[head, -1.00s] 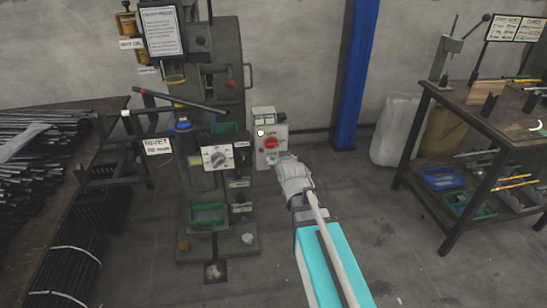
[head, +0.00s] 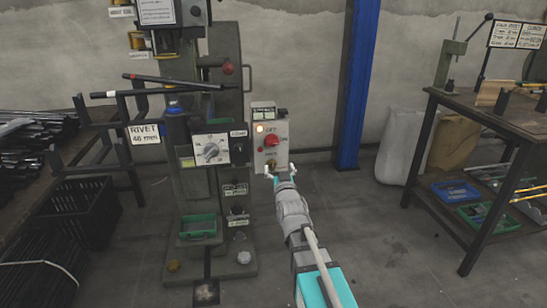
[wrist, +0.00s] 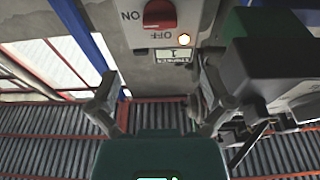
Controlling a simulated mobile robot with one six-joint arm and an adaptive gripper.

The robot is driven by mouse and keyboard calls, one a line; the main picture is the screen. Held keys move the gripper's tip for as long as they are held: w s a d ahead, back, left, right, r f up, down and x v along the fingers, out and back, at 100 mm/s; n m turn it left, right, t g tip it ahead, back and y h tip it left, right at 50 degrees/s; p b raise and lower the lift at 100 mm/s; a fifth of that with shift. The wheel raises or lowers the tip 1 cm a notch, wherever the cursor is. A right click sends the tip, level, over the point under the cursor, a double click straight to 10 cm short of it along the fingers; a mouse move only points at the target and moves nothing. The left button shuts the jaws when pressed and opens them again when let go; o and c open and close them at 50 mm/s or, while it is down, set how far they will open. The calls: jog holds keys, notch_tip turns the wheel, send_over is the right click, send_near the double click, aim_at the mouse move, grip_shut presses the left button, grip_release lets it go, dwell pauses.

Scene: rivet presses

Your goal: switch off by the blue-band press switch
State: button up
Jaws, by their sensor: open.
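The switch box (head: 283,151) is a pale grey box right of the green press (head: 228,60). It carries a red rotary knob (head: 272,140), a lit lamp (head: 259,128) and a label plate on top. A blue ring or cap (head: 174,104) shows on the press's front; I cannot tell if it is the band. My gripper (head: 281,171) is open and empty just below the knob, at the box's lower edge. In the wrist view the box appears upside down, with the red knob (wrist: 160,14), ON and OFF lettering and lit lamp (wrist: 184,39) beyond the open fingers (wrist: 153,77).
A blue post (head: 357,90) stands right of the box. A workbench (head: 505,112) with trays below is at the right. A rack of dark bars (head: 30,140) and black crates (head: 92,195) are at the left. The floor (head: 390,250) between is clear.

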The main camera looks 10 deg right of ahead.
notch_tip(320, 180, down, 3)
jog(key=t+b, duration=0.2)
jog(key=b, duration=0.2)
jog(key=shift+s+r, duration=0.1)
jog(key=shift+r, duration=0.1)
jog(key=shift+r, duration=0.2)
